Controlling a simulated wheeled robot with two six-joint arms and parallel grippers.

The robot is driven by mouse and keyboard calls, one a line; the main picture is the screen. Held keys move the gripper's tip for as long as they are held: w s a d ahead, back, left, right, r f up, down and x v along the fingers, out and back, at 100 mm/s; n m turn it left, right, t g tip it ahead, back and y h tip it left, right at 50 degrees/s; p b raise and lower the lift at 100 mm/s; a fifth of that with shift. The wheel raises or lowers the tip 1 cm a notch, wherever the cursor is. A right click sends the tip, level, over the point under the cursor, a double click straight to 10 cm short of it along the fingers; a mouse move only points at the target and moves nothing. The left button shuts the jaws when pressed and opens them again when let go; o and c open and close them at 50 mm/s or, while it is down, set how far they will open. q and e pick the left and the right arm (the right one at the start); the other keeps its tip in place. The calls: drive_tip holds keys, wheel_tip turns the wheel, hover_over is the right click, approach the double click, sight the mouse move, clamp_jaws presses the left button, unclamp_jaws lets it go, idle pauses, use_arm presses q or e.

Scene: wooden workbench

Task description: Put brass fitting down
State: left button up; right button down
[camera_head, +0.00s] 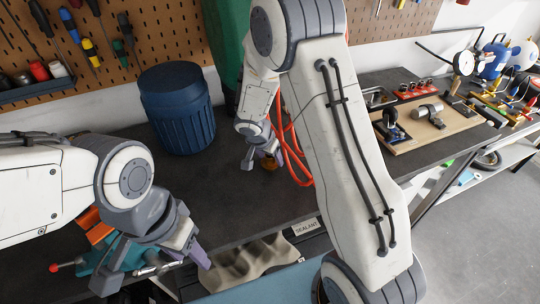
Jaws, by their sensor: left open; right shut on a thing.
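The brass fitting (270,163) is a small brown-gold piece at the middle of the dark bench top (240,205). My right gripper (261,163) is shut on it, low over the bench; I cannot tell whether the fitting touches the surface. Part of the fitting is hidden by the fingers.
A blue ribbed container (178,108) stands left of my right gripper. Orange-red hose (294,155) lies close on its right. A teal vise (122,258) is by my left gripper. A wavy beige tray (250,262) lies at the front. A board with fixtures (430,128) is at right.

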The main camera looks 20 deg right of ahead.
drive_tip(key=shift+d, duration=0.1)
drive_tip(key=shift+c, duration=2.2)
unclamp_jaws()
drive_tip(key=shift+f, duration=0.15)
drive_tip(key=o, duration=0.4)
drive_tip(key=shift+s, duration=0.1)
drive_tip(key=shift+r, duration=0.2)
drive_tip(key=shift+r, duration=0.25)
drive_tip(key=v, duration=1.1)
drive_tip(key=s+a+r+n+g+y, duration=0.1)
drive_tip(key=s+a+n, duration=0.3)
drive_tip(key=s, duration=0.5)
drive_tip(key=s+a+r+n+g+y, duration=0.1)
drive_tip(key=s+a+r+n+y, duration=0.1)
drive_tip(key=s+a+n, duration=0.2)
drive_tip(key=s+a+r+n+y, duration=0.1)
drive_tip(key=s+a+n, duration=0.3)
drive_tip(key=s+n, duration=0.5)
drive_tip(key=shift+s+a+r+g+y, duration=0.1)
drive_tip(key=shift+s+g+y, duration=0.1)
drive_tip(key=shift+s, duration=1)
drive_tip(key=shift+s+r+g+y, duration=0.1)
drive_tip(key=shift+s+r+g, duration=0.1)
drive_tip(key=shift+s, duration=1)
